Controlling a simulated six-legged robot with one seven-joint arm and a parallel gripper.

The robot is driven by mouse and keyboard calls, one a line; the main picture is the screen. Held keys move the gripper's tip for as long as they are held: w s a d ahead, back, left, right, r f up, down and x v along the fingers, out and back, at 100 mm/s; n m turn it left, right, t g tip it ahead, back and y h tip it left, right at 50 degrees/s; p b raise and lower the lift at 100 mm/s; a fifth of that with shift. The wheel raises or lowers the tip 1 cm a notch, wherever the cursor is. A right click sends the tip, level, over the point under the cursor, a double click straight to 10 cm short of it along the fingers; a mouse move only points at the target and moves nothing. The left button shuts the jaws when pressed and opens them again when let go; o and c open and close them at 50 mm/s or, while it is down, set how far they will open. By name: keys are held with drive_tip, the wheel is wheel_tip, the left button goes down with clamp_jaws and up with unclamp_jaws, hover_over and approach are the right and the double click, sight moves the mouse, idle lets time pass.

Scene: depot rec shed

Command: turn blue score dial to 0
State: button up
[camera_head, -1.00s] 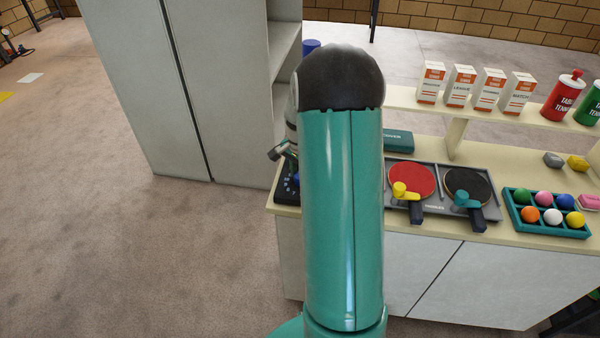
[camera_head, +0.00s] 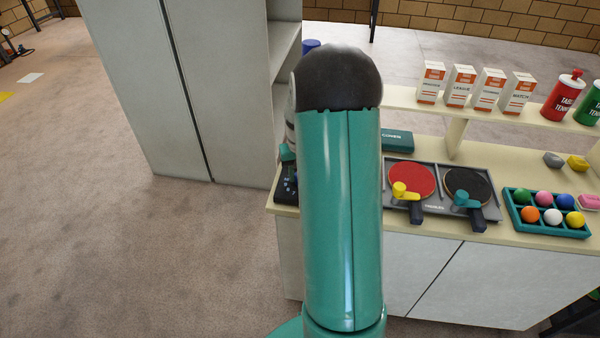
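A dark score unit (camera_head: 287,194) with small light marks sits at the left end of the cream counter. Only its left part shows, and the marks are too small to read.
On the counter (camera_head: 420,226) are a grey tray (camera_head: 437,207) with red and black paddles, a teal ball tray (camera_head: 551,230) and a teal case (camera_head: 397,140). Boxes (camera_head: 460,84) and a red canister (camera_head: 563,97) stand on the shelf. A tall grey cabinet (camera_head: 140,90) stands behind left.

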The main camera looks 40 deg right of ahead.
drive_tip(key=n, duration=0.4)
drive_tip(key=shift+n, duration=0.3)
idle(0.3)
drive_tip(key=o, duration=1)
wheel_tip(320, 180, up, 14)
drive_tip(key=shift+f, duration=0.1)
